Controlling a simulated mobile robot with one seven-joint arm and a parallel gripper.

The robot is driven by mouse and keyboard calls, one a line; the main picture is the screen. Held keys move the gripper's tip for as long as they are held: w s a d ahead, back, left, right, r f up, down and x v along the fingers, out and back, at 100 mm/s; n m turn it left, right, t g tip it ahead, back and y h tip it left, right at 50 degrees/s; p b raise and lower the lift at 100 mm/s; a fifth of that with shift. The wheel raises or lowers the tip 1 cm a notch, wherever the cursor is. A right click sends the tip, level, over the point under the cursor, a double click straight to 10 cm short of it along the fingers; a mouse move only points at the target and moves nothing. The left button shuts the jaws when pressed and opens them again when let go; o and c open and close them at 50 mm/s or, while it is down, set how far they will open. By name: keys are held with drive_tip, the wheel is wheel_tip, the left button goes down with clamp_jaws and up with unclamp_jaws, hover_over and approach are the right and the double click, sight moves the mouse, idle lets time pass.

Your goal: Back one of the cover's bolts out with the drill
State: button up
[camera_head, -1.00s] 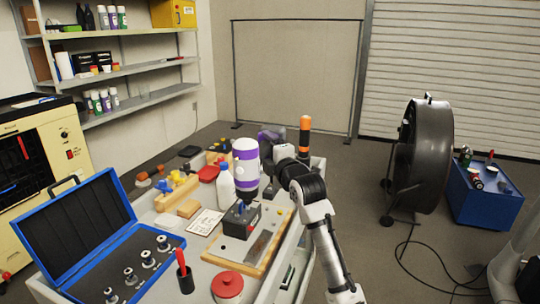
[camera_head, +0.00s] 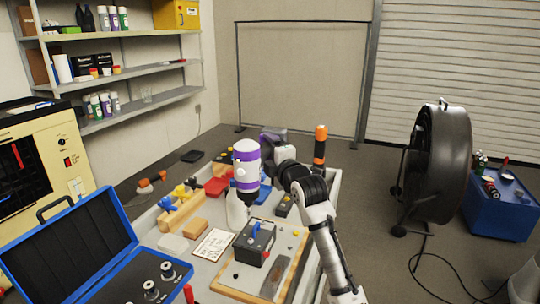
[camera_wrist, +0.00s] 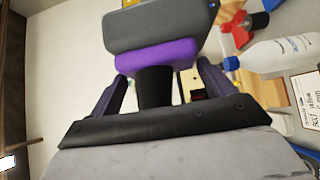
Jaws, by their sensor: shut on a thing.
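I cannot make out the cover's bolts.
An open blue case (camera_head: 75,250) holds sockets. An orange-topped black cylinder (camera_head: 320,148) stands at the back right.

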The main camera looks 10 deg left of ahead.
wheel_tip(320, 180, down, 8)
drive_tip(key=b, duration=0.5)
idle(0.4)
drive_tip(key=shift+s+d, duration=0.1)
idle(0.5)
drive_tip(key=shift+r+b, duration=0.2)
drive_tip(key=shift+b, duration=0.1)
drive_tip(key=shift+s+r+p, duration=0.1)
drive_tip(key=shift+r+p, duration=0.25)
drive_tip(key=shift+r, duration=1.15)
drive_tip(key=shift+r, duration=0.15)
drive_tip(key=shift+r+p, duration=1.25)
drive_tip(key=shift+r, duration=1.6)
